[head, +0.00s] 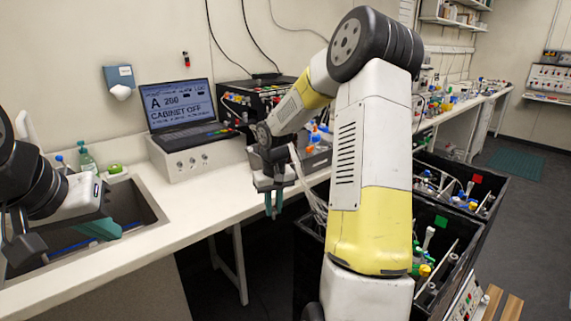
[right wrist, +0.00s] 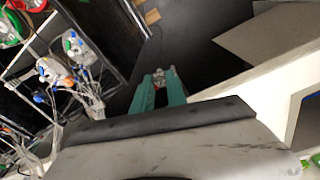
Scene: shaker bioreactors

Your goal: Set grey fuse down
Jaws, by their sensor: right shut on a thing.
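My right gripper (head: 274,208) hangs below the front edge of the white bench, over the dark floor, fingers pointing down. In the right wrist view its two teal fingers (right wrist: 159,88) are shut on a small grey piece, the grey fuse (right wrist: 158,75), held between the tips. The fuse is too small to make out in the head view. My left gripper (head: 58,243) is over the sink at the far left, its fingers spread apart and no object visible between them.
A laptop (head: 181,108) reading "CABINET OFF" sits on a grey control box (head: 197,158). A black instrument (head: 256,98) stands beside it. The white bench front (head: 190,213) is clear. Black bins (head: 462,222) with bottles and tubing stand right. The sink (head: 140,192) is left.

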